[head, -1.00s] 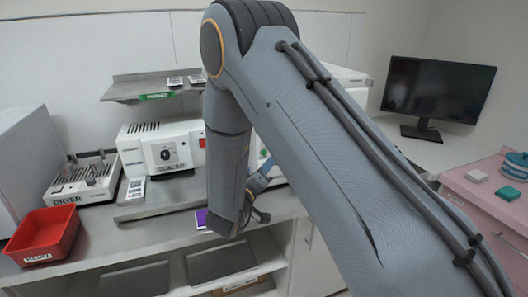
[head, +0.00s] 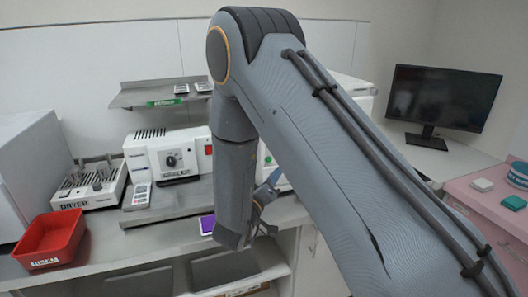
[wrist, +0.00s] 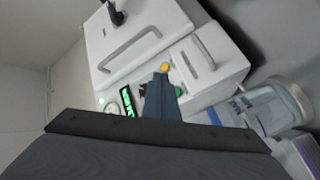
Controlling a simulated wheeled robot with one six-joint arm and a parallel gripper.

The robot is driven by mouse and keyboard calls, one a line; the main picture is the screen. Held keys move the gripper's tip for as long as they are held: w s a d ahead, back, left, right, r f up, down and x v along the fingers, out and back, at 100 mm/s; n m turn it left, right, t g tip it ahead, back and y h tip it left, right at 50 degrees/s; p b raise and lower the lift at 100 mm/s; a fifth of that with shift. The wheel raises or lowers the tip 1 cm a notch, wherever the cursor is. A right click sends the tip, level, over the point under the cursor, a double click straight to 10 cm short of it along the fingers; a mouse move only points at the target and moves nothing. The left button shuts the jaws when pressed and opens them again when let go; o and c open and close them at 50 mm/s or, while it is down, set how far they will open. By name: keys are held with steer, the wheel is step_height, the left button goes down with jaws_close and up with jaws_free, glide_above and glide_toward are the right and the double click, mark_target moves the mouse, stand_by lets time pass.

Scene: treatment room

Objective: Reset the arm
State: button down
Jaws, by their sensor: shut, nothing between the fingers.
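My arm crosses the middle of the head view, its forearm hanging down over the counter. My gripper (head: 264,207) is at the forearm's lower end, partly hidden by it, in front of the white machines. In the wrist view my gripper (wrist: 160,88) shows as closed blue-grey fingers with nothing between them. Beyond the fingers is a white machine (wrist: 140,45) with handles, a lit green display (wrist: 127,101) and a yellow button (wrist: 164,67). I cannot tell whether the fingertips touch it.
On the counter are a red tray (head: 50,240), the dryer rack (head: 88,187), the sealer (head: 165,155) and a purple-screened item (head: 207,225). A clear container (wrist: 272,108) is right in the wrist view. A monitor (head: 443,98) and pink surface (head: 490,205) stand at right.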

steer(key=s+d+f+m+g+y+b, duration=0.1)
steer(key=s+d+g+y, duration=0.2)
steer(key=s, duration=0.6)
steer(key=s+d+f+m+g+y+b, duration=0.1)
steer(key=s+d+g+y, duration=0.2)
steer(key=s+g, duration=0.4)
steer(key=s+d+f+m+g+y+b, duration=0.1)
steer(key=s+d+f+g+y, duration=0.1)
steer(key=s, duration=0.8)
steer(key=d+g+y, duration=0.1)
steer(key=d+g, duration=0.1)
steer(key=d, duration=0.1)
steer(key=shift+s+m+g+b, duration=0.3)
steer(key=shift+g+b, duration=0.1)
